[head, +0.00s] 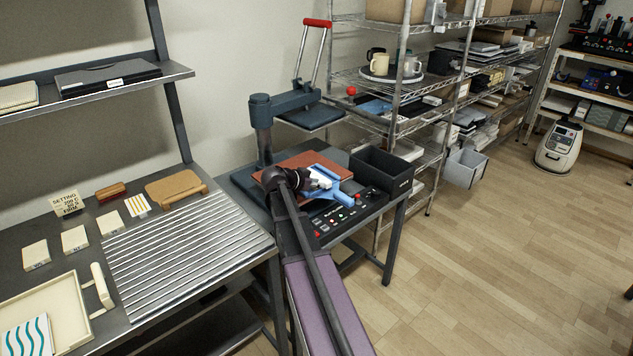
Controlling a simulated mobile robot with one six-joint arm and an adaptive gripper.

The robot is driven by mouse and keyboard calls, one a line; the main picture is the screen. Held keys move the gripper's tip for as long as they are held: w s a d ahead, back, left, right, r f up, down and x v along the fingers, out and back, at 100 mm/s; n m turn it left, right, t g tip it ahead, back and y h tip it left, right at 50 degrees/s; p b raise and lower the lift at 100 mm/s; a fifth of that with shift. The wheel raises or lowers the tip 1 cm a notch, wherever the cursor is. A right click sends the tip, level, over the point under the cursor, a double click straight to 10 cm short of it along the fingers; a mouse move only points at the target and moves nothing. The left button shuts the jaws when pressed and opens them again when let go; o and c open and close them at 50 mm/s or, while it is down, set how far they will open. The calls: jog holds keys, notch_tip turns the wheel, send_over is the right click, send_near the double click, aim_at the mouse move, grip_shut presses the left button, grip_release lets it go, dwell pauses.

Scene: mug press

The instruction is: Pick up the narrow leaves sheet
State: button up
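No sheet with narrow leaves can be made out. A white sheet with teal wavy bands (28,338) lies at the bottom left, partly cut off, over a cream tray (62,300). A small card with orange-yellow stripes (137,205) stands farther back on the left table. My gripper (338,182) is over the front of the press, above its red-brown pad (300,163) and near the control panel. Light blue parts show at its end. Its fingertips are too small and overlapped to tell whether they are open or hold anything.
The press has a raised blue plate (312,116) and red-handled lever (317,23). A black bin (382,172) stands beside it. A ribbed metal rack (185,250), cream blocks (75,239) and a sign (67,203) occupy the left table. Open floor lies right.

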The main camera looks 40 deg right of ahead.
aim_at(328, 183)
jog(key=shift+b+x, duration=1)
jog(key=shift+x, duration=1.6)
jog(key=shift+r, duration=0.2)
grip_shut()
